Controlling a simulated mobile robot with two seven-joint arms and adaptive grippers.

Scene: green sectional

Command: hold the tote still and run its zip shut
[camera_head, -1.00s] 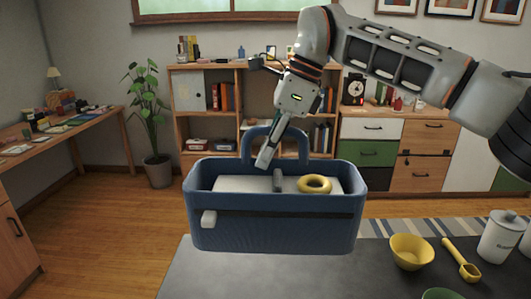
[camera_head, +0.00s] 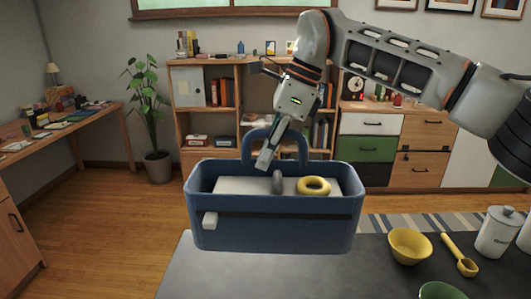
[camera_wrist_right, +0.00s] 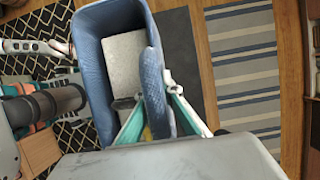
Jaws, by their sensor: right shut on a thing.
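The open blue tote (camera_head: 272,236) stands upright in the middle of the head view, with an arched handle (camera_head: 303,146) at its back. A dark zip strip (camera_head: 285,214) runs across its front, with a pale tab (camera_head: 210,220) at the left end. A white block (camera_head: 235,186), a yellow ring (camera_head: 313,185) and a small grey piece (camera_head: 278,182) show in its opening. My right gripper (camera_head: 262,160) is shut on the blue tote at the back, by the handle's left foot. Its teal fingers flank blue material in the right wrist view (camera_wrist_right: 157,105). My left gripper is not seen.
The grey counter (camera_head: 220,275) is bare at front left. A yellow bowl (camera_head: 410,246), yellow scoop (camera_head: 459,257), green bowl (camera_head: 440,291) and white canister (camera_head: 497,232) stand right of the tote. Shelves and a plant (camera_head: 149,110) are farther back.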

